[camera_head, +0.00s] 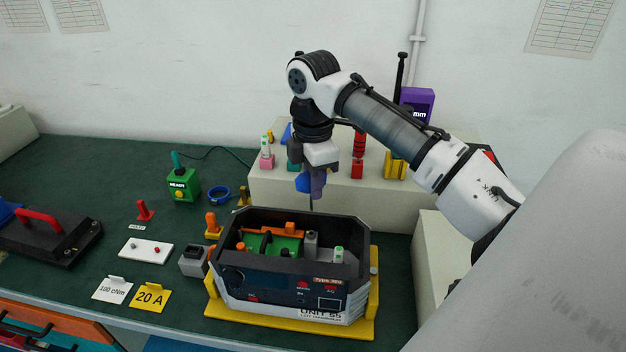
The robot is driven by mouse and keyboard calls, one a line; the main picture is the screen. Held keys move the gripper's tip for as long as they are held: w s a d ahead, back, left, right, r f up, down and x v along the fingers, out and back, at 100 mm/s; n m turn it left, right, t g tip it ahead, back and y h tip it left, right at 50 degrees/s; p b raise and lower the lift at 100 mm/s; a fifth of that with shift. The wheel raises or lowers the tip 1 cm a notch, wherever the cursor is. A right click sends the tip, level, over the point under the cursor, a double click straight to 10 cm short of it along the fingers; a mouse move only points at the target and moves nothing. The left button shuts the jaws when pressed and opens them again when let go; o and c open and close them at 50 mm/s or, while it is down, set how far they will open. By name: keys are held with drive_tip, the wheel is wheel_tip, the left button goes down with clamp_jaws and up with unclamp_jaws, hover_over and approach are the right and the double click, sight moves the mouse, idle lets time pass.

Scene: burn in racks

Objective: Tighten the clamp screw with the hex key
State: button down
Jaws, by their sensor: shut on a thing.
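My gripper (318,178) is above the open black unit (232,293), pointing down. It is shut on a tool with a blue-purple handle (303,184), which I take to be the hex key. A thin dark shaft hangs down from the handle, its lower end near the unit's back rim. Inside the unit are a green board (285,246), an orange bar (284,229), a grey block (311,240) and a small green-white part (338,255). The clamp screw is too small to tell apart. I cannot tell whether the shaft touches anything.
The unit sits on a yellow base (290,328). A raised pale shelf (275,192) behind it holds several coloured tools. A grey block (193,262), a yellow "20 A" card (150,298) and a white plate (146,251) lie to the left.

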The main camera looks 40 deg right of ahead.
drive_tip(key=shift+r+p, duration=0.1)
drive_tip(key=shift+p, duration=0.3)
drive_tip(key=shift+f+b, duration=1.4)
drive_tip(key=shift+f, duration=1.6)
drive_tip(key=c, duration=2)
unclamp_jaws()
clamp_jaws()
drive_tip(key=shift+p, duration=0.75)
drive_tip(key=shift+f+b, duration=0.45)
drive_tip(key=shift+f, duration=0.4)
drive_tip(key=o, duration=0.8)
unclamp_jaws()
drive_tip(key=shift+c, duration=0.2)
